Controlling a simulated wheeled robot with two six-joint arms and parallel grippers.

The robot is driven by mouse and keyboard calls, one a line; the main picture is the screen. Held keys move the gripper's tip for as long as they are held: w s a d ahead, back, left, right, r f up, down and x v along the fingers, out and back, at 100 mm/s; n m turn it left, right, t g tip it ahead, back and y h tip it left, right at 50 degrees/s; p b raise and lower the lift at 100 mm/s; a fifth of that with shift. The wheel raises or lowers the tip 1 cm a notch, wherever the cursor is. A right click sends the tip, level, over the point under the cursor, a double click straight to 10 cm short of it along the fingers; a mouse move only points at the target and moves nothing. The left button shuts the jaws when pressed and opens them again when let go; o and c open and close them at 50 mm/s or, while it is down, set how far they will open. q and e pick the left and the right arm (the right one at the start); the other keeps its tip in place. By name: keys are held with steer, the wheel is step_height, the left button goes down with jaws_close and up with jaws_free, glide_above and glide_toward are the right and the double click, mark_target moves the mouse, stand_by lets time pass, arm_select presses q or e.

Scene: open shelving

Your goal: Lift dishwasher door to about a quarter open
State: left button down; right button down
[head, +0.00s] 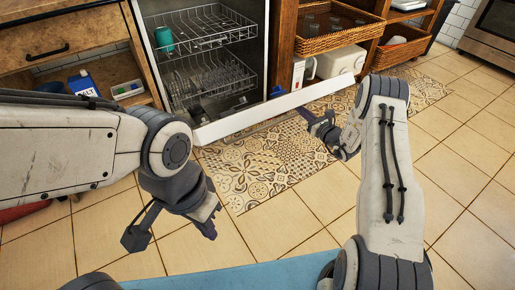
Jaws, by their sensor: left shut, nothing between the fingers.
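The dishwasher (205,60) stands open at the back, with its racks showing. Its door (280,107) is tilted down and outward; I see mostly its long white edge, slanting up to the right above the patterned rug. My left gripper (211,228) is shut and empty, low in front of the door's left part and apart from it. My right gripper (309,116) is beside the right half of the door edge, very near it. I cannot tell whether it touches the door or how its fingers stand.
A teal cup (164,39) sits in the upper rack (205,27). A wooden cabinet (60,40) stands left and shelving with wicker baskets (325,29) stands right. A patterned rug (262,170) lies on the tiled floor, which is clear at right.

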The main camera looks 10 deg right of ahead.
steer(key=w+r, duration=0.1)
steer(key=r, duration=0.1)
steer(key=w+a+r+p, duration=0.1)
steer(key=shift+w+a+r, duration=0.1)
steer(key=shift+w+r, duration=0.25)
steer(key=shift+r, duration=0.05)
steer(key=shift+w+a+r+p, duration=0.25)
steer(key=shift+w+r, duration=0.35)
steer(key=shift+r, duration=0.2)
steer(key=shift+w+a+r+p, duration=0.1)
steer(key=shift+w+a+r, duration=0.1)
steer(key=shift+w+r, duration=0.55)
steer(key=shift+w+a+r+p, duration=0.25)
steer(key=shift+w+r, duration=0.2)
steer(key=shift+r, duration=0.45)
steer(key=w+a+r+p, duration=0.3)
steer(key=w+a+r, duration=0.1)
steer(key=w+r, duration=0.8)
step_height(320, 180, up, 3)
steer(key=shift+a+r, duration=0.15)
steer(key=shift+r, duration=0.05)
steer(key=b+v, duration=0.4)
steer(key=v, duration=0.6)
steer(key=shift+s+a+f, duration=0.2)
steer(key=shift+a+f, duration=0.05)
steer(key=shift+f, duration=0.15)
